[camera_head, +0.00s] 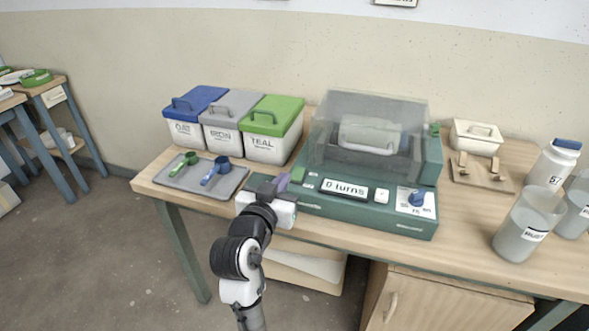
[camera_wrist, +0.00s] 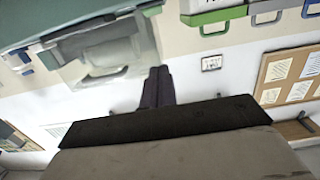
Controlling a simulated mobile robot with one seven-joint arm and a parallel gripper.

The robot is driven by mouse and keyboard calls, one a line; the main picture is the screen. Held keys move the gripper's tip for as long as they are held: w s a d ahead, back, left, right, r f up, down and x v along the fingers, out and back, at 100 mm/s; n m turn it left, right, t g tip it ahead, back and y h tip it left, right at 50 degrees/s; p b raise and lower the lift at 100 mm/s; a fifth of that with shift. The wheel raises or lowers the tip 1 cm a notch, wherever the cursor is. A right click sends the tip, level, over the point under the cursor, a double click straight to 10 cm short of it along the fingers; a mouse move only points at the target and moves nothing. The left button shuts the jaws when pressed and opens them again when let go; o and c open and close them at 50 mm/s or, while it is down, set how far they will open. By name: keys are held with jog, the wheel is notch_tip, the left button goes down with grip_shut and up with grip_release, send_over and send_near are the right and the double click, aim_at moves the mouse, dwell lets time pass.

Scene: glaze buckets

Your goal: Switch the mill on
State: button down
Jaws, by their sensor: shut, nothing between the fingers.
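The mill (camera_head: 400,220) is a green machine on the table with a clear hood (camera_head: 375,110) over a pale drum (camera_head: 370,134). Its front panel has a display (camera_head: 343,190) reading "0 turns", a white square button (camera_head: 382,196) and a blue knob (camera_head: 417,198) on a white plate. My gripper (camera_head: 283,182) is at the left end of the mill's front, left of the display and apart from the button and knob. Its dark fingers (camera_wrist: 157,88) are together and empty in the wrist view, where the hood (camera_wrist: 105,50) also shows. I cannot tell whether the fingers touch the mill.
Blue-, grey- and green-lidded buckets (camera_head: 268,140) stand left of the mill. A grey tray (camera_head: 190,185) with green and blue scoops lies before them.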

jog(key=p, duration=0.3)
send_over(296, 176)
jog(key=s, duration=0.1)
jog(key=shift+s+a+f, duration=0.15)
jog(key=f, duration=0.1)
jog(key=w+f, duration=0.1)
jog(key=f, duration=0.1)
jog(key=shift+f, duration=0.2)
jog(key=shift+w+d+f, duration=0.1)
jog(key=shift+d+f, duration=0.1)
jog(key=shift+f, duration=0.25)
